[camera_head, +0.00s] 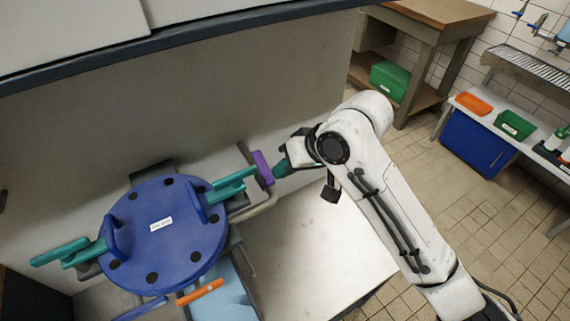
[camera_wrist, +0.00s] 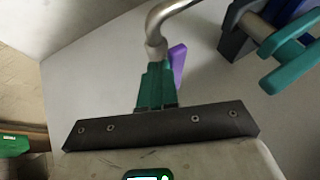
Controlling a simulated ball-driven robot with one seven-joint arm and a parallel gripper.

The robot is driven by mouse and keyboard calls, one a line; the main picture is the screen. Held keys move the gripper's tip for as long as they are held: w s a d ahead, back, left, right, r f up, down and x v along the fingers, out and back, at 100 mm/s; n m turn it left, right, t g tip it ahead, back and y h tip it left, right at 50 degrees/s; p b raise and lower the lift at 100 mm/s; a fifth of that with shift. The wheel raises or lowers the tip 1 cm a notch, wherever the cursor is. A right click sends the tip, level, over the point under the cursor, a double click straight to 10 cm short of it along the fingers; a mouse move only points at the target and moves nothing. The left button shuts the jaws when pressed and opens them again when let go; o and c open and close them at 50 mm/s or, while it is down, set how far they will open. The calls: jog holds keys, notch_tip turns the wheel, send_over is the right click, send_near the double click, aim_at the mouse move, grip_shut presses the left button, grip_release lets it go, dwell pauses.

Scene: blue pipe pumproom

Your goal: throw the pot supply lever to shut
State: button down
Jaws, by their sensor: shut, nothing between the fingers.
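A purple lever handle (camera_head: 263,168) stands at the right of the blue round lid, by a bent metal pipe (camera_head: 256,207). In the wrist view the purple handle (camera_wrist: 178,64) shows just right of my fingers, partly hidden by them, and the pipe (camera_wrist: 158,42) rises past the fingertips. My gripper (camera_head: 280,170) has green fingers and is shut and empty, close to the handle's right side in the head view. Its fingers are together in the wrist view (camera_wrist: 155,72). Whether they touch the handle I cannot tell.
The blue lid (camera_head: 165,235) has teal clamps (camera_head: 232,186) on both sides and a small label too blurred to read. An orange handle (camera_head: 200,292) is below it. A grey wall stands behind. A workbench (camera_head: 430,15) and a blue bin (camera_head: 475,145) stand at the right, with open tiled floor between.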

aim_at(269, 180)
jog(key=shift+s+a+m+t+p, duration=0.15)
jog(key=shift+s+m+t+p, duration=0.15)
jog(key=shift+m+p, duration=0.25)
jog(key=m+p, duration=0.1)
jog(key=p, duration=0.1)
jog(key=s+a+m+t+h+p, duration=0.1)
jog(key=p, duration=0.1)
jog(key=shift+s+r+m+t, duration=0.15)
jog(key=shift+r+m+t, duration=0.05)
jog(key=shift+m+t, duration=0.15)
jog(key=shift+s+a+f+p, duration=0.2)
jog(key=shift+s+a+p, duration=0.15)
jog(key=shift+p, duration=1)
jog(key=shift+a+f, duration=0.1)
